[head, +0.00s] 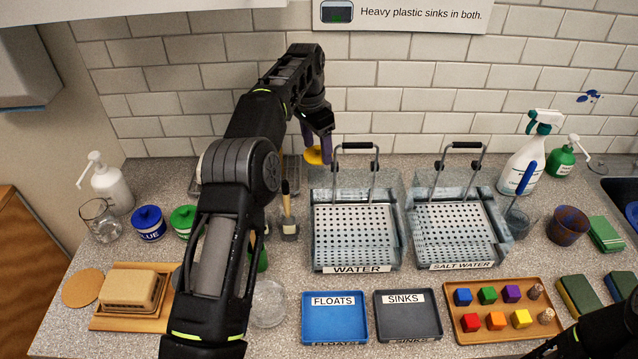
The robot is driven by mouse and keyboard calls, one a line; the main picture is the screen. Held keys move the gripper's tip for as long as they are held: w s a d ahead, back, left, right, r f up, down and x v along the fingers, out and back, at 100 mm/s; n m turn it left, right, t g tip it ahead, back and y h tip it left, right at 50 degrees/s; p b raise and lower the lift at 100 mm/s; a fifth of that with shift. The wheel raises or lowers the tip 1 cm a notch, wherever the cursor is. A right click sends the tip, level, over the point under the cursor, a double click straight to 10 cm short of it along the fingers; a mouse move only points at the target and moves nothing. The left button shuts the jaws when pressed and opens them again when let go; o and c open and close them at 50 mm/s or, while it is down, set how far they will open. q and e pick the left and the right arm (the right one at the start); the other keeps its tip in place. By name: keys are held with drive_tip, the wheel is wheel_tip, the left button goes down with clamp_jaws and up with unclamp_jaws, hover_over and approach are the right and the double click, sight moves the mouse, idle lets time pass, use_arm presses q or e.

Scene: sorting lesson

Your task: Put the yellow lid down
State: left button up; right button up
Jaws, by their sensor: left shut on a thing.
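The yellow lid (313,157) is held up in the air near the back wall, just left of the WATER tank's handle. My left gripper (318,150) points down, with its purple fingers shut on the lid. Part of the lid is hidden behind the fingers. The lid looks clear of the counter, but its exact height is hard to tell. A yellow jar is not visible; my left arm covers part of the counter. My right arm shows only as a dark link at the lower right corner, and its gripper is out of view.
The WATER tank (352,268) and SALT WATER tank (462,265) stand mid-counter with raised handles. Blue jar (149,225) and green jar (183,221) are left of my arm. FLOATS tray (334,325), SINKS tray (408,322) and a wooden tray of blocks (465,337) lie in front.

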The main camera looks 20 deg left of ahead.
sight(317, 152)
use_arm(q)
drive_tip(key=shift+f+b, duration=0.4)
wheel_tip(317, 152, down, 3)
drive_tip(key=b, duration=0.2)
drive_tip(key=shift+r+b, duration=0.15)
drive_tip(key=shift+b, duration=0.2)
wheel_tip(317, 152, down, 2)
drive_tip(key=shift+f, duration=0.35)
drive_tip(key=shift+f, duration=0.1)
wheel_tip(317, 152, down, 3)
drive_tip(key=shift+p, duration=0.5)
drive_tip(key=shift+f, duration=0.3)
